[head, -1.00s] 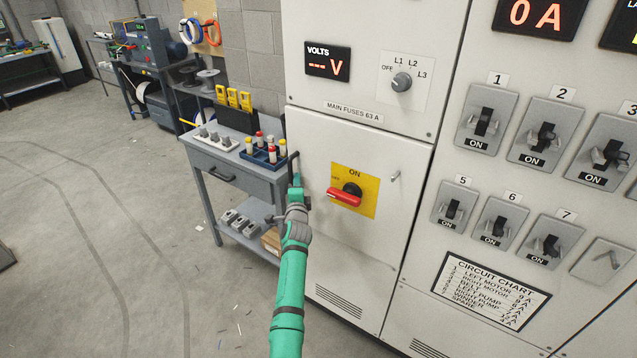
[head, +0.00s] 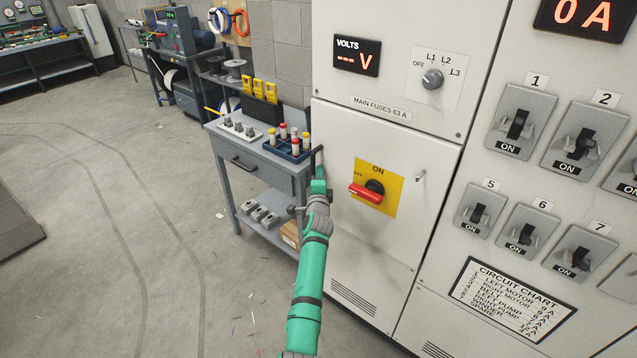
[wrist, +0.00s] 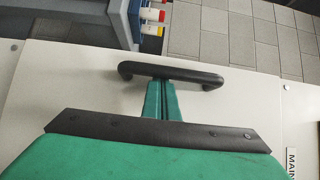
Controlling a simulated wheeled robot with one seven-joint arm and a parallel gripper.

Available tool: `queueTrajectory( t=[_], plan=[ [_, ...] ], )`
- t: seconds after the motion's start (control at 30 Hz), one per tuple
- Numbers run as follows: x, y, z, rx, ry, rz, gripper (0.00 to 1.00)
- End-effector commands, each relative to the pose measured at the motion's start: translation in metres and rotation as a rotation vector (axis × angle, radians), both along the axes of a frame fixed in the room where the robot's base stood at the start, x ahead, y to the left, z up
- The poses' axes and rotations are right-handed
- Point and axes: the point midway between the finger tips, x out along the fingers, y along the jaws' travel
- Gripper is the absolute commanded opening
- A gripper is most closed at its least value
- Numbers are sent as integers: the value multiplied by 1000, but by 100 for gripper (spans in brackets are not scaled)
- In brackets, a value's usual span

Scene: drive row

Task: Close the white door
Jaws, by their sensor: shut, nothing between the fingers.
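The white door (head: 345,235) is the lower left panel of the cabinet, with a yellow plate and red switch handle (head: 366,193). It looks flush or nearly flush with the panel above; I cannot tell whether a small gap is left. Its black bar handle (head: 315,158) stands near its left edge and lies across the wrist view (wrist: 180,72). My gripper (head: 318,174) is shut and empty at this handle. In the wrist view its closed green fingertips (wrist: 161,85) reach the near side of the bar, seemingly touching it; exact contact is unclear.
A grey workbench (head: 262,158) with a blue tray of fuses (head: 287,148) stands left of the door. Breaker switches (head: 520,125) and a circuit chart (head: 512,300) are on the panel to the right.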

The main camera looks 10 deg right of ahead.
Motion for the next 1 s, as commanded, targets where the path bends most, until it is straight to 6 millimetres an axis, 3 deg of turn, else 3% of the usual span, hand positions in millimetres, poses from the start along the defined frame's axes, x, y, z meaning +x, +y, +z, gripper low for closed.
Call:
queueTrajectory(
  t=[0.03,0.1,0.7,1.0],
  plan=[
    [-4,-14,8,0,-14,-21,0],
    [-11,-14,7,1,-14,-22,0],
    [-95,15,1,-2,-4,0,0],
    [-109,16,1,-2,-3,0,0]
  ],
)
